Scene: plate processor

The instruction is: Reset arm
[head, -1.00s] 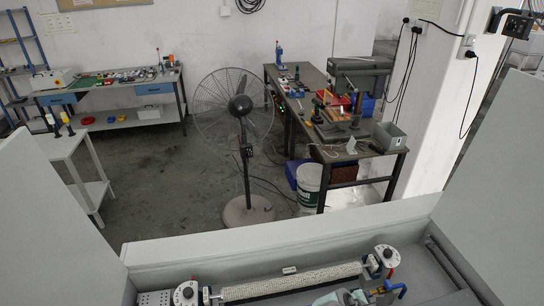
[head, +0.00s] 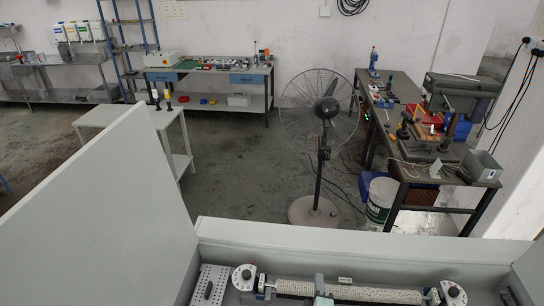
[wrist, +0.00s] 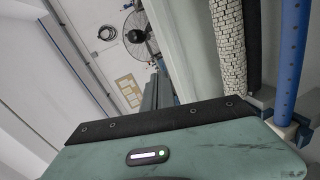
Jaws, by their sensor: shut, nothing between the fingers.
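In the wrist view, my gripper (wrist: 160,82) reaches away past the dark front edge of its green-grey hand (wrist: 175,140). Its narrow fingers are together, with nothing held between them. The plate processor lies along the bottom of the head view, inside pale walls. Its white textured roller (head: 350,293) runs between end mounts with round dials (head: 244,278). The roller also shows in the wrist view (wrist: 228,45), to the right of my fingers and apart from them. The lower part of the processor is cut off by the head view's bottom edge.
A tall pale panel (head: 100,215) stands at the left of the processor. Beyond its back wall are a pedestal fan (head: 320,110), a bench with a drill press (head: 455,105) and a white bucket (head: 380,200). A blue perforated tube (wrist: 292,60) is at the wrist view's right.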

